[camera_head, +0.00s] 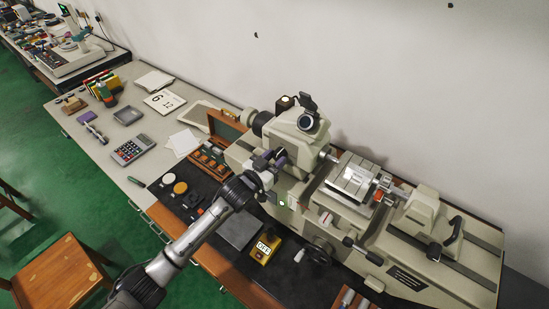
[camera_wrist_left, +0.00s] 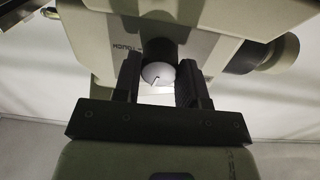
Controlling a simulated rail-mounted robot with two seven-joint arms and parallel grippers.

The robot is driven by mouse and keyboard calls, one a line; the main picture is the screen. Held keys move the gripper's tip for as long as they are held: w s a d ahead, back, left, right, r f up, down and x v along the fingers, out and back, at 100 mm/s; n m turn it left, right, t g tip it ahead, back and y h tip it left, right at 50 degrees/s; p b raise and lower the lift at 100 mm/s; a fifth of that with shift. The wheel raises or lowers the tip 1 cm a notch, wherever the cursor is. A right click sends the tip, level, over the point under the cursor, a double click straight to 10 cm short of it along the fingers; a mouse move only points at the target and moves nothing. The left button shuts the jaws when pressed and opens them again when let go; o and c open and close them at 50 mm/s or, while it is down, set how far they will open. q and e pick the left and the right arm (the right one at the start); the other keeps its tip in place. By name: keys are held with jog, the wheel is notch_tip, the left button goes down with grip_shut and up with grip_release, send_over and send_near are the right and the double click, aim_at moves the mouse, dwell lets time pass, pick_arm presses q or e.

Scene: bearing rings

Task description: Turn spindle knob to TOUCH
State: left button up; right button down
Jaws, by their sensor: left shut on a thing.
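The measuring machine (camera_head: 297,125) stands on the bench, pale grey-green with a light headstock. In the left wrist view its body (camera_wrist_left: 100,20) fills the top, with upside-down lettering that seems to read TOUCH (camera_wrist_left: 123,43). The spindle knob (camera_wrist_left: 158,73) shows there as a pale round face with a short dark mark, between the two dark fingers. My left gripper (camera_wrist_left: 159,83) is shut on the knob; in the head view the left gripper (camera_head: 272,160) is at the machine's front-left side and hides the knob. My right gripper is in neither view.
A yellow box marked OFF (camera_head: 263,249) and a dark flat plate (camera_head: 239,231) lie before the machine. A wooden case (camera_head: 208,157) stands open at its left. A calculator (camera_head: 132,150) and papers lie farther left. A wooden chair (camera_head: 62,273) stands by the bench.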

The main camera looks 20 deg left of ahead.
pick_arm(q)
jog(key=m+p, duration=0.1)
jog(key=m, duration=0.2)
jog(key=shift+r+m, duration=0.1)
jog(key=shift+m, duration=0.2)
jog(key=m, duration=0.3)
jog(key=shift+m+p, duration=0.3)
jog(key=shift+p, duration=0.05)
jog(key=m+p, duration=0.1)
jog(key=m, duration=0.5)
jog(key=shift+y, duration=0.4)
jog(key=shift+m, duration=0.9)
jog(key=o, duration=0.9)
